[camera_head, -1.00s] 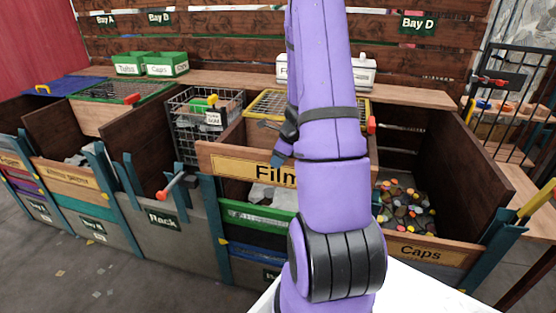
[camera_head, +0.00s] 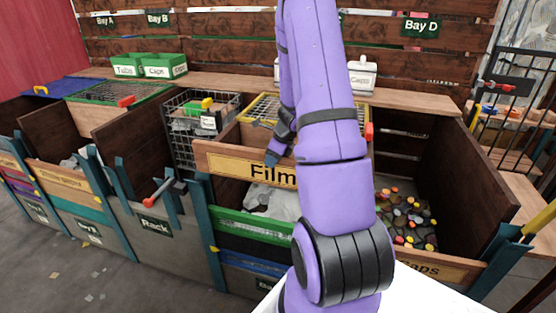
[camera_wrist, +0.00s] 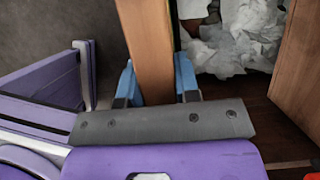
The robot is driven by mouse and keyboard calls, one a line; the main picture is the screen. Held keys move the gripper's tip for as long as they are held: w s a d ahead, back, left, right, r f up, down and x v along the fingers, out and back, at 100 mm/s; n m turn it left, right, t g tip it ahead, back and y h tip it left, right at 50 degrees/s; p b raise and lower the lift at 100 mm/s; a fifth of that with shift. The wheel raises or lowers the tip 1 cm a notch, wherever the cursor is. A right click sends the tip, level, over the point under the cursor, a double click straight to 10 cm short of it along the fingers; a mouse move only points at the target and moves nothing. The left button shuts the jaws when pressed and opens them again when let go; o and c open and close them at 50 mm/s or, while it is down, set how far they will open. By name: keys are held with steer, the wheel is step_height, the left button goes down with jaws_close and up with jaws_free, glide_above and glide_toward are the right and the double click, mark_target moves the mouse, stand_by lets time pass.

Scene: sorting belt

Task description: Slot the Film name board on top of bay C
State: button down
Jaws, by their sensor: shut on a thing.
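The Film name board (camera_head: 246,166), a wooden plank with a yellow label, is held level across the front of the third bay, above its green board. My gripper (camera_wrist: 158,92) is shut on the board, with a blue finger on each side of it in the wrist view (camera_wrist: 150,45). In the head view my arm hides the right part of the board and most of the gripper. The third bay, taken as bay C, holds white film (camera_head: 275,202); its sign is hidden behind my arm. I cannot tell whether the board's ends touch the teal posts (camera_head: 211,225).
A green board (camera_head: 252,224) stands below the Film board. The Caps bay with its caps (camera_head: 408,218) lies to the right. The Rack panel (camera_head: 155,226), with a red-ended handle (camera_head: 160,190), is to the left. A wire basket (camera_head: 190,140) hangs behind.

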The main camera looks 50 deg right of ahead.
steer(key=shift+d+f, duration=0.1)
steer(key=shift+f, duration=0.4)
step_height(320, 180, down, 17)
stand_by(1.5)
steer(key=shift+f, duration=0.5)
steer(key=shift+f, duration=0.15)
steer(key=c, duration=0.8)
jaws_free()
